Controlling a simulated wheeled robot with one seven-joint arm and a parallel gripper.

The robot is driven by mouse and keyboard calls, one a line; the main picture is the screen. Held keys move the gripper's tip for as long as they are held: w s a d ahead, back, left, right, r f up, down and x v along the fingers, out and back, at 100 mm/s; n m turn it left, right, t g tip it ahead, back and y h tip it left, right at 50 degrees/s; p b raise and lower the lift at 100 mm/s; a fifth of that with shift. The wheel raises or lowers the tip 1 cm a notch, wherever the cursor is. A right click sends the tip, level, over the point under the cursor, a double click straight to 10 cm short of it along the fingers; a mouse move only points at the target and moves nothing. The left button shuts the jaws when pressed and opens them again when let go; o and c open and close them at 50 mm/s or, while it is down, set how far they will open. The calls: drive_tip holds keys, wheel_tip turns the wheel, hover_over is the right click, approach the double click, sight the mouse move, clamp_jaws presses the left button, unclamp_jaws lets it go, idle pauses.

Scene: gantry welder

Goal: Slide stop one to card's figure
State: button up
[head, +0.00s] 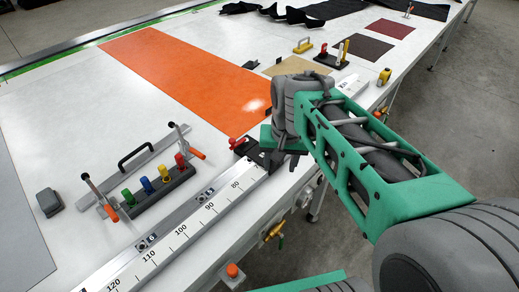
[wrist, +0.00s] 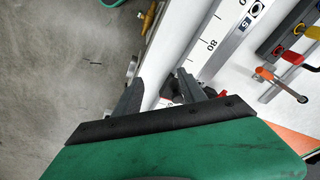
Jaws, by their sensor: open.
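A black stop with a red lever (head: 243,146) sits on the white ruled rail (head: 165,248), just past the 80 mark. My gripper (head: 280,163) is beside and partly over it, hiding part of the stop. In the wrist view my gripper (wrist: 160,82) has its two dark fingers apart, with the pale rail edge between them and nothing clearly gripped. A bit of red (wrist: 222,95) shows beyond the right finger. Contact with the stop cannot be told. Small printed plates (head: 147,242) lie along the rail; their figures are too small to read surely. No card is clearly identifiable.
A dark rack with coloured knobs (head: 155,194) and orange-handled toggle clamps (head: 100,196) stand left of the rail. An orange sheet (head: 185,75) lies on the table. A yellow-knobbed part (head: 384,76) is farther along. A brass valve (head: 275,231) hangs off the table's front side.

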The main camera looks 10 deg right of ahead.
drive_tip(key=w+m+p, duration=0.1)
drive_tip(key=w, duration=0.2)
drive_tip(key=w+m+g+p, duration=0.1)
drive_tip(key=w+m, duration=0.1)
drive_tip(key=w, duration=0.2)
drive_tip(key=w+m+g, duration=0.1)
drive_tip(key=w, duration=0.3)
drive_tip(key=shift+w+d+f+m+p, duration=0.25)
drive_tip(key=shift+d+f+m+p, duration=0.05)
drive_tip(key=shift+f+p, duration=0.1)
wheel_tip(320, 180, down, 8)
drive_tip(key=shift+r+p, duration=0.15)
drive_tip(key=shift+p, duration=0.65)
drive_tip(key=shift+c, duration=0.5)
clamp_jaws()
